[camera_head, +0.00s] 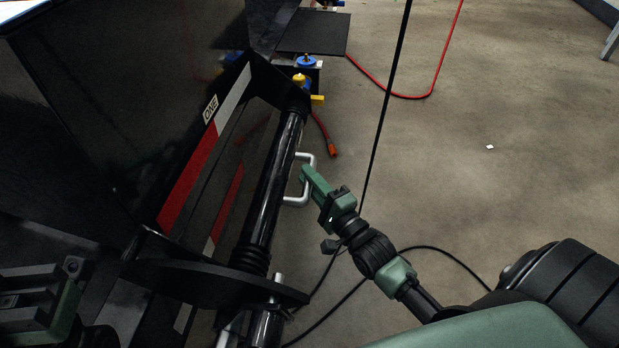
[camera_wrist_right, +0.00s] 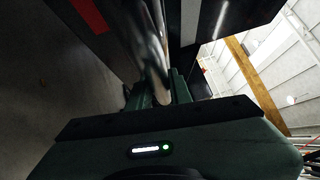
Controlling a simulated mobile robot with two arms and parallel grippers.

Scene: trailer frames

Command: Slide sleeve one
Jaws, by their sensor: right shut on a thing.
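The sleeve is a long glossy black tube (camera_head: 275,185) on the trailer frame marked ONE (camera_head: 211,109). A white U-shaped handle (camera_head: 297,201) stands out from its right side. My right gripper (camera_head: 306,174) is shut on the handle, with its green fingers covering part of it. In the right wrist view, the handle (camera_wrist_right: 154,70) shows as a shiny bar running down between the fingers (camera_wrist_right: 160,92). My left gripper (camera_head: 40,300) is at the bottom left, apart from the sleeve. Its fingertips are too dark and cut off to judge.
A black flange plate (camera_head: 215,282) stands below the sleeve's near end. Blue and yellow fittings (camera_head: 304,70) sit at the far end. A black cable (camera_head: 385,100) hangs beside my right gripper, and a red hose (camera_head: 410,95) lies beyond. The floor on the right is mostly clear.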

